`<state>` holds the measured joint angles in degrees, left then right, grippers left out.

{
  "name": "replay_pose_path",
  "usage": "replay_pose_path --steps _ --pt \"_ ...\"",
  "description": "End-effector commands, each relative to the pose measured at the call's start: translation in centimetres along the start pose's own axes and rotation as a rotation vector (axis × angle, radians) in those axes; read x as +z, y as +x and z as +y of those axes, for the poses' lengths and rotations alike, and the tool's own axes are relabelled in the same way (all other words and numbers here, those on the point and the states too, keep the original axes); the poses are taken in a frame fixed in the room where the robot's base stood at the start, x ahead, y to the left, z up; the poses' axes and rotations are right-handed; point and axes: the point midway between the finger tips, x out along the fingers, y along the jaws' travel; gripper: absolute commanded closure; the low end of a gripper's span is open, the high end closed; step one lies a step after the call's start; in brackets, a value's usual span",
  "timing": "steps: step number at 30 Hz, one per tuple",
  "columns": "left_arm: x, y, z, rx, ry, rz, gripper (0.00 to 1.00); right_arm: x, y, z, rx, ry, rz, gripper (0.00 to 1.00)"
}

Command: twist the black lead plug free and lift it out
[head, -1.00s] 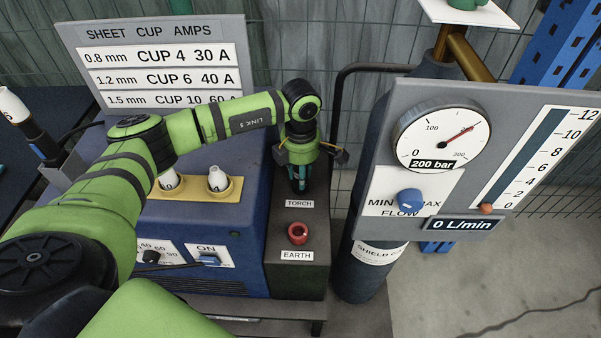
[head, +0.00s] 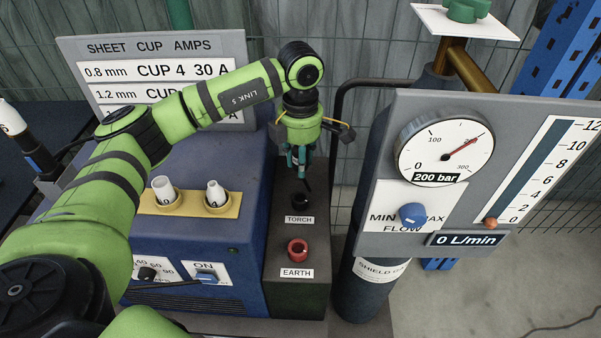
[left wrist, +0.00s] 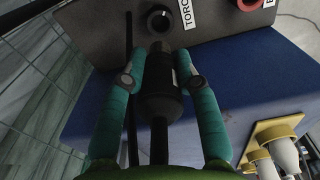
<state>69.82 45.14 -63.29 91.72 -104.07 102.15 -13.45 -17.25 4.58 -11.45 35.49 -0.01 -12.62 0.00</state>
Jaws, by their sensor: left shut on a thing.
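The black lead plug (left wrist: 160,95) sits between the two teal fingers of my left gripper (left wrist: 167,52) in the left wrist view, with its black lead running back toward the wrist. In the head view my left gripper (head: 302,168) is shut on it above the socket panel, pointing down. The plug is hard to make out there against the dark panel. The TORCH socket (head: 299,202) shows as a dark empty ring below the fingers. In the left wrist view the socket (left wrist: 160,20) is open, and the plug's tip is apart from it.
The red EARTH socket (head: 297,250) is on the same panel, nearer me. Two white cups (head: 216,194) stand in a yellow holder on the blue machine (head: 205,240). The gauge panel (head: 370,235) and gas bottle (head: 365,290) stand close on the right.

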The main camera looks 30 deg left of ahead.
Motion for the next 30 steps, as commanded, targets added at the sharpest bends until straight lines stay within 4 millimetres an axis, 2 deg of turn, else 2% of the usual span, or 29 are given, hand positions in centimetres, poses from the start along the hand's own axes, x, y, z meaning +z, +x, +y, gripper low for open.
replay_pose_path --steps 3,30 --pt "0.0 -0.9 0.0 0.000 0.001 -0.002 1.00 -0.1 -0.3 0.0 0.000 0.000 0.001 0.57" --pt "0.1 -4.5 0.0 0.000 0.001 -0.001 1.00 -0.3 -2.7 0.1 0.000 0.000 0.002 0.57"
